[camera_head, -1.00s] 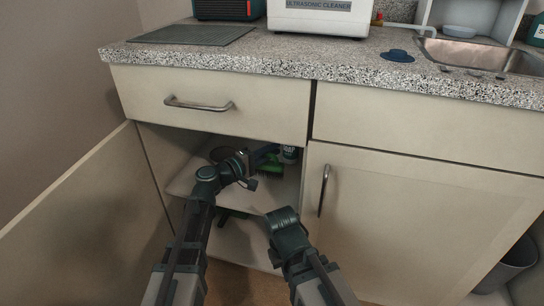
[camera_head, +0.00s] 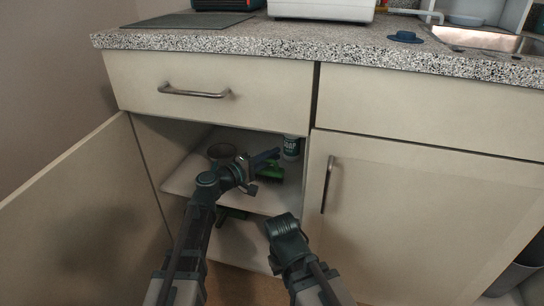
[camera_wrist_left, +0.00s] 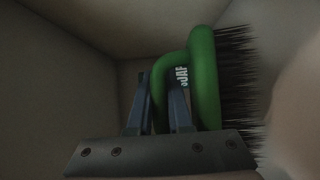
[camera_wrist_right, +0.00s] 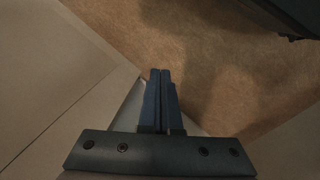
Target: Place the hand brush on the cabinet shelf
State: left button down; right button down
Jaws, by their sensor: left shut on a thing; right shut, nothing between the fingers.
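The hand brush (camera_wrist_left: 204,80) has a green looped handle and dark bristles. In the left wrist view its handle is between the fingers of my left gripper (camera_wrist_left: 162,100), with the bristles to the right. In the head view my left gripper (camera_head: 262,158) is inside the open cabinet, and the green brush (camera_head: 270,173) shows just above the cabinet shelf (camera_head: 285,199). Whether the brush touches the shelf is unclear. My right gripper (camera_wrist_right: 160,100) is shut and empty, pointing at the brown floor in the right wrist view.
A white labelled bottle (camera_head: 291,147) and a dark round pan or bowl (camera_head: 221,151) stand on the shelf. The cabinet door (camera_head: 75,215) stands open at left. The drawer (camera_head: 205,95) above is shut.

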pick_arm(q)
jog(key=shift+f+b, duration=0.5)
jog(key=shift+f, duration=0.4)
jog(key=c, duration=0.8)
grip_release()
jog(key=shift+o, duration=0.2)
jog(key=v, duration=1.4)
jog(key=shift+d, duration=0.1)
jog(key=shift+d+r, duration=0.1)
